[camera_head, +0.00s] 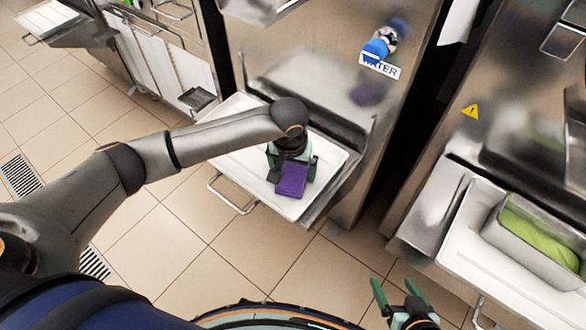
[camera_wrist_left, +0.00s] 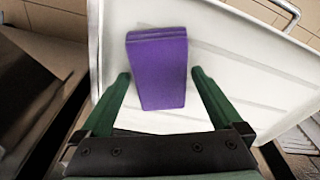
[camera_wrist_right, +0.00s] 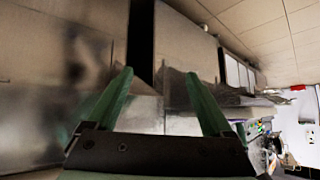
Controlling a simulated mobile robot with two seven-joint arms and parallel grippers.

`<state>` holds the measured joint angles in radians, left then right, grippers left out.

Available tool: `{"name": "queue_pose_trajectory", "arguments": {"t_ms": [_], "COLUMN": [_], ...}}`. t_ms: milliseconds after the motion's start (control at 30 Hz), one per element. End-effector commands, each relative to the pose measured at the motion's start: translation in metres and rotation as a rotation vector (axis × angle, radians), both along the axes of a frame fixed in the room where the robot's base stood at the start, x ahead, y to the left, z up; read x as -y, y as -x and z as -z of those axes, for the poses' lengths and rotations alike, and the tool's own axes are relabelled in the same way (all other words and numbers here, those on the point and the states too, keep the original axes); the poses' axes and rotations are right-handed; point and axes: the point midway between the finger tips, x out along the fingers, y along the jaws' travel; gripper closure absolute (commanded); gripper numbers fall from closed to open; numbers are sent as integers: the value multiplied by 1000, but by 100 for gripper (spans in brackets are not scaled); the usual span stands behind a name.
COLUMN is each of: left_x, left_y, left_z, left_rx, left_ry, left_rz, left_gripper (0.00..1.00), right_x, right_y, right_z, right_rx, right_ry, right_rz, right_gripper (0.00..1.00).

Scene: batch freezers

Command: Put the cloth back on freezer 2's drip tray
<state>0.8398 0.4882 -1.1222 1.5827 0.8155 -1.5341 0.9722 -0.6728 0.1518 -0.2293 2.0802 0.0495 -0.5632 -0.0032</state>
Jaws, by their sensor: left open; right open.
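A folded purple cloth (camera_head: 292,180) lies on the white drip tray (camera_head: 235,163) of the middle freezer in the head view. The cloth (camera_wrist_left: 158,68) and the tray (camera_wrist_left: 240,55) also show in the left wrist view. My left gripper (camera_head: 291,172) is right over the cloth; in the left wrist view its open fingers (camera_wrist_left: 160,82) stand on either side of the cloth's near part, with gaps between. Nothing is gripped. My right gripper (camera_head: 402,290) is open and empty, low in the head view, away from both trays.
A blue-handled water tap (camera_head: 380,48) with a WATER label is on the middle freezer's front. At the right, another freezer's tray holds a metal pan (camera_head: 495,225) with green contents (camera_head: 540,238). A wire handle (camera_head: 232,197) juts out at the middle tray's front. Tiled floor is clear.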

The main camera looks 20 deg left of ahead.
Motion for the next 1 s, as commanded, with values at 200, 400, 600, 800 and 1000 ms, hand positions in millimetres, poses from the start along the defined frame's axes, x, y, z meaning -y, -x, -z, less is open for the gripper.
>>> {"name": "queue_pose_trajectory", "arguments": {"t_ms": [200,400,600,800,1000], "left_x": [1,1,1,1,1], "left_y": [0,6,12,16,18], "left_z": [-11,-51,-92,-116,-122], "left_rx": [2,3,2,2,-1], "left_ry": [1,3,2,1,0], "left_rz": [0,1,0,0,-1], "left_gripper": [0,0,0,0,0], "right_x": [-2,-4,-6,-7,-9], "right_y": [-3,-5,-7,-4,-4], "right_z": [-4,-18,-27,-25,-26], "right_rx": [7,11,14,-1,-1], "right_ry": [-2,-6,-9,-10,-17], "right_rz": [-3,-6,-9,-7,-2], "right_gripper": [15,15,15,15,15]}}
